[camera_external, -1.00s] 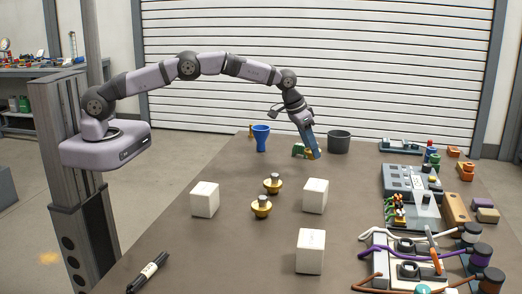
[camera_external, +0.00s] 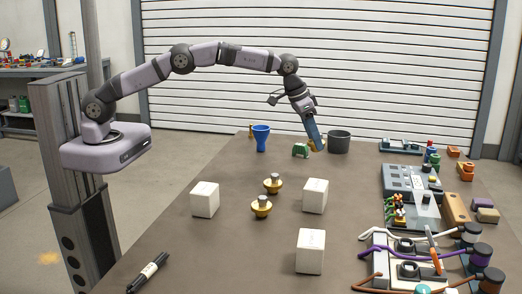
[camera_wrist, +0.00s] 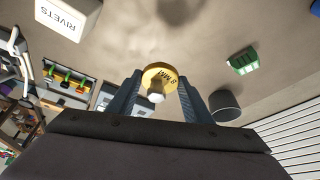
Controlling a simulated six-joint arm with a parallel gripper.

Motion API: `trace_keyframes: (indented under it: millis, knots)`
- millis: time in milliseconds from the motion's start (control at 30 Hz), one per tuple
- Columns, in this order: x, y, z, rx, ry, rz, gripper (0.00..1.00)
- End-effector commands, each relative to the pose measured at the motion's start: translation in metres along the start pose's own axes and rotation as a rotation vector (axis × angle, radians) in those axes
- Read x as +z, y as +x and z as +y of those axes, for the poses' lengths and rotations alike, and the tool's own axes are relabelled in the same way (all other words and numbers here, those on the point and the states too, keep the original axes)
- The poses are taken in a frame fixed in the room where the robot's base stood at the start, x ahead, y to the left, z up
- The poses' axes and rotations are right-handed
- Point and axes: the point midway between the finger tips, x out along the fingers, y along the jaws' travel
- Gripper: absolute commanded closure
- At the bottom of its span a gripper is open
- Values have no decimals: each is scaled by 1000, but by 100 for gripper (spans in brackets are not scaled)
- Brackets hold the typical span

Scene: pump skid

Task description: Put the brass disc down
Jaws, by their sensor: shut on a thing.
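My gripper (camera_wrist: 160,92) is shut on a brass disc (camera_wrist: 158,72) marked "8 MM", with a pale knob on it, in the wrist view. In the external view my gripper (camera_external: 316,147) is above the far part of the table, just left of the dark bucket (camera_external: 339,142). The held disc is mostly hidden there. Two similar brass pieces with grey knobs, one farther (camera_external: 273,184) and one nearer (camera_external: 261,207), stand on the brown table (camera_external: 215,250).
White boxes stand left (camera_external: 205,199), right (camera_external: 315,195) and nearer (camera_external: 310,250). A green block (camera_external: 301,150) and blue funnel-shaped cup (camera_external: 261,138) are left of my gripper. Equipment with cables (camera_external: 405,245) fills the right side. The table between the brass pieces and green block is clear.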

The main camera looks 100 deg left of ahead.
Motion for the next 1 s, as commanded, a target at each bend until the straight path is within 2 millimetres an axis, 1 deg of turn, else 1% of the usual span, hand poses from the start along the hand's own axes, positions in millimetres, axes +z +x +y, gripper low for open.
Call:
trace_keyframes:
  millis: [33,167,200,267,300,367,400,467,500,600,700,800,900,1000]
  knots:
    - [4,-5,22,12,29,2,80]
    - [23,-15,78,42,106,1,80]
    - [30,-18,96,53,131,2,80]
    - [43,-24,122,69,169,2,80]
    - [53,-28,139,79,195,1,80]
    - [68,-35,163,95,234,1,80]
    - [79,-40,179,106,261,2,80]
    - [97,-47,201,122,300,2,80]
    - [109,-53,215,133,326,2,80]
    - [141,-66,246,160,390,4,80]
    - [172,-77,270,184,447,3,80]
    - [200,-87,288,205,494,2,80]
    - [221,-95,299,221,529,2,80]
    - [235,-100,306,232,554,3,80]
